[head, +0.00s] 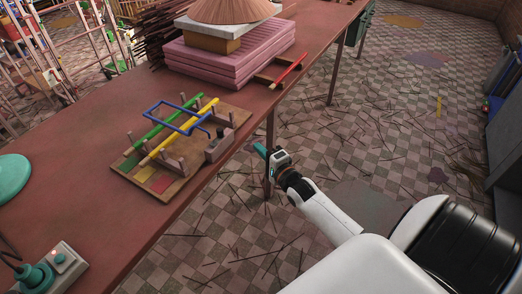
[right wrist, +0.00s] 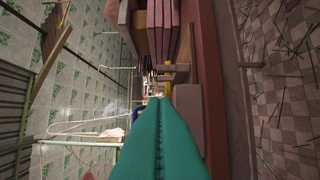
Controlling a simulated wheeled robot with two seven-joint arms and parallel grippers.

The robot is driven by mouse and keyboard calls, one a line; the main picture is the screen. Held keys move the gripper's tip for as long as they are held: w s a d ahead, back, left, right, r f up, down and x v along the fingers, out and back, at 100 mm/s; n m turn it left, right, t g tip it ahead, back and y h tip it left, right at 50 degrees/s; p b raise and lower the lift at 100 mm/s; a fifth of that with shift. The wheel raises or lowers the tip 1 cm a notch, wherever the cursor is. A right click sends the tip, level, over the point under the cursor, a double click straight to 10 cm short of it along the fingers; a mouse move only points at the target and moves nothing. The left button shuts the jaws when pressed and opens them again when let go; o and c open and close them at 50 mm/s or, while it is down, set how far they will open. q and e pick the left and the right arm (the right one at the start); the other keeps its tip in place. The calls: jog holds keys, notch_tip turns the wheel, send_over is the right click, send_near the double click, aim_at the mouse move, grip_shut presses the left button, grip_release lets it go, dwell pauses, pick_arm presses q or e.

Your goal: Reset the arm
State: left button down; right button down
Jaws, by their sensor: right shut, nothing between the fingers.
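My right gripper (head: 262,151) is in the head view just off the table's near edge, beside the wooden rack and not touching anything that I can see. Its teal fingers are shut together and empty; they fill the lower middle of the right wrist view (right wrist: 160,146). My right arm (head: 325,215) reaches in from the lower right. My left gripper is in neither view.
The red-brown table (head: 95,215) holds a wooden rack (head: 190,188) with green and yellow sticks and a blue handle. Pink slabs (head: 215,65) stand behind it, beside a red stick (head: 288,71) on a small tray. The tiled floor (head: 400,140) has scattered thin sticks.

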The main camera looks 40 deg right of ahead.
dwell(0.3)
jog(key=s+a+f+n+g, duration=0.25)
jog(key=s+f, duration=0.25)
jog(key=f, duration=0.5)
jog(key=s+a+f+n+g, duration=0.1)
jog(key=s+f+n+g, duration=0.3)
jog(key=f, duration=0.5)
jog(key=s+a+f+n+g, duration=0.1)
jog(key=s+f+n+g, duration=0.1)
jog(key=s+f, duration=0.6)
jog(key=s+a+f+n+g, duration=0.2)
jog(key=s+f, duration=0.4)
jog(key=s, duration=0.3)
jog(key=s+a+f+n+g, duration=0.3)
jog(key=s+f+n, duration=0.3)
jog(key=s, duration=0.4)
jog(key=s+a+f+n+g, duration=0.3)
jog(key=s+f, duration=0.3)
jog(key=s, duration=0.4)
jog(key=shift+a+f+n+y, duration=0.35)
jog(key=shift+a+n, duration=0.3)
jog(key=shift+a, duration=0.15)
jog(key=shift+g, duration=0.25)
